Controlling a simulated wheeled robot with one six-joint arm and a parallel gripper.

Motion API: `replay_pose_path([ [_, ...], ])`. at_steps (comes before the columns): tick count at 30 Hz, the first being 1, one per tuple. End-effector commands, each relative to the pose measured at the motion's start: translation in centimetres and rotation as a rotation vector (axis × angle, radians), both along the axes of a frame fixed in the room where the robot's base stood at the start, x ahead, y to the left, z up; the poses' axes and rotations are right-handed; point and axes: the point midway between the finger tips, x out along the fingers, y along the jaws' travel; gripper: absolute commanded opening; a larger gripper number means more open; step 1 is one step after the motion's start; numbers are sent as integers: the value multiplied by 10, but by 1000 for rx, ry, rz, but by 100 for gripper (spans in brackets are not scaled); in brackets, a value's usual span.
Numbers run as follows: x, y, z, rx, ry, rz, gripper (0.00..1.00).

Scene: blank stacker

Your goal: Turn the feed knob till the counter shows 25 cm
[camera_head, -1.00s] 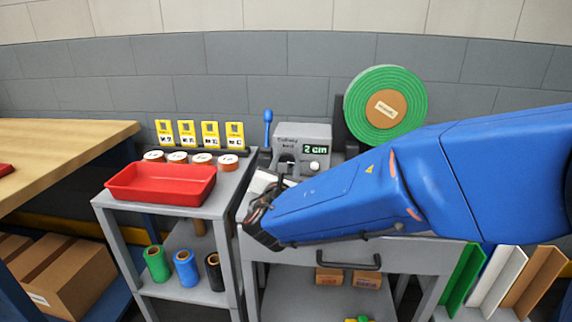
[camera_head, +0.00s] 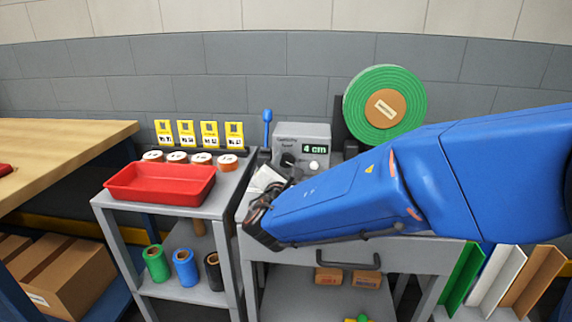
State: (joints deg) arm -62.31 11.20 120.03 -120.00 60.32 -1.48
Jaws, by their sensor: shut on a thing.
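The feeder machine (camera_head: 308,131) is a grey box on the bench, with a lit counter (camera_head: 315,149) that reads 4 cm. A dark knob (camera_head: 288,159) shows on its front, left of a small white button (camera_head: 314,165). My gripper (camera_head: 285,172) is in front of the machine's lower left, close to the knob. My blue arm comes in from the right and hides much of the contact. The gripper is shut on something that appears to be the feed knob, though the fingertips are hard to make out.
A large green roll (camera_head: 386,104) stands behind the arm at the right. A blue lever (camera_head: 267,128) rises left of the machine. A red tray (camera_head: 160,184) and several tape rolls (camera_head: 202,159) are on the grey side cart. A drawer handle (camera_head: 349,261) is below the arm.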

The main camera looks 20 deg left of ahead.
Motion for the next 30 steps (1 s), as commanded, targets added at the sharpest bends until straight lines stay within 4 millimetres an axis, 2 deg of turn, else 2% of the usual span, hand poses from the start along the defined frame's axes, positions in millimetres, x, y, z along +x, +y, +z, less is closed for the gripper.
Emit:
replay_pose_path([
  [4, 0, 0, -1, -1, 1, 0, 14],
  [5, 0, 0, -1, -1, 1, 0, 42],
  [6, 0, 0, -1, -1, 1, 0, 51],
  [7, 0, 0, -1, -1, 1, 0, 55],
  [16, -1, 0, 0, -1, 0, 0, 55],
  [20, -9, -2, 0, -1, 1, 1, 55],
  [23, -23, -4, 0, -1, -1, 4, 55],
  [30, -68, -15, 0, -1, 1, 3, 55],
])
